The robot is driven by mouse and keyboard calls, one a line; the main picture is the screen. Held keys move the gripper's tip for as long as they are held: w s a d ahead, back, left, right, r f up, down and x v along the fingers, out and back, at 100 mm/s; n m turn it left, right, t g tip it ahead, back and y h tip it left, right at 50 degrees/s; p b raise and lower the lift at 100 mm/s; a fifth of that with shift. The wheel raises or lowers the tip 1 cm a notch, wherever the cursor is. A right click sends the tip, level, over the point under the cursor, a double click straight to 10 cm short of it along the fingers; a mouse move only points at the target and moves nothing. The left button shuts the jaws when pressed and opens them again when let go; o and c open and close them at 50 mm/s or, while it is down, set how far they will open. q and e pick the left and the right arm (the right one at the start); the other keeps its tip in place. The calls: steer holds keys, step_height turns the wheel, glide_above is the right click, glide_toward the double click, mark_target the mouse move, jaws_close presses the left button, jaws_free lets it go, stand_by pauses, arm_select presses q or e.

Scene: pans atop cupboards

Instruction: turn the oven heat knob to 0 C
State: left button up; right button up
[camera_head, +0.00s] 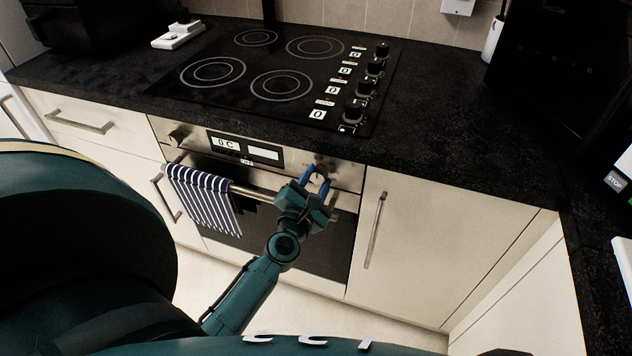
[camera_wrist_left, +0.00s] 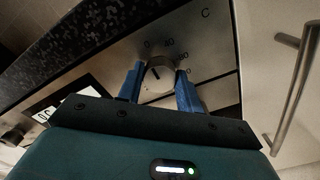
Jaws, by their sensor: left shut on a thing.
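The oven heat knob (camera_wrist_left: 157,74) is a round metal knob with a dark pointer line on the steel oven panel, with printed marks around it. My left gripper (camera_wrist_left: 158,82) has its two blue fingers on either side of the knob and is shut on it. In the head view my left gripper (camera_head: 316,178) reaches the right end of the oven panel and partly hides the knob. The oven display (camera_head: 226,143) reads "0 C". My right gripper is not in view.
A striped towel (camera_head: 203,194) hangs on the oven handle (camera_head: 255,191). Another knob (camera_head: 178,135) is at the panel's left end. The cooktop (camera_head: 285,75) with several dark knobs lies above. A cupboard handle (camera_head: 375,229) stands to the right of the oven.

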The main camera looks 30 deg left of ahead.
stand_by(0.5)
arm_select(q)
steer(key=o, duration=1)
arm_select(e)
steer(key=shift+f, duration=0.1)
arm_select(q)
steer(key=shift+s, duration=0.1)
steer(key=b+v, duration=0.2)
steer(key=v, duration=1.1)
steer(key=shift+b, duration=0.35)
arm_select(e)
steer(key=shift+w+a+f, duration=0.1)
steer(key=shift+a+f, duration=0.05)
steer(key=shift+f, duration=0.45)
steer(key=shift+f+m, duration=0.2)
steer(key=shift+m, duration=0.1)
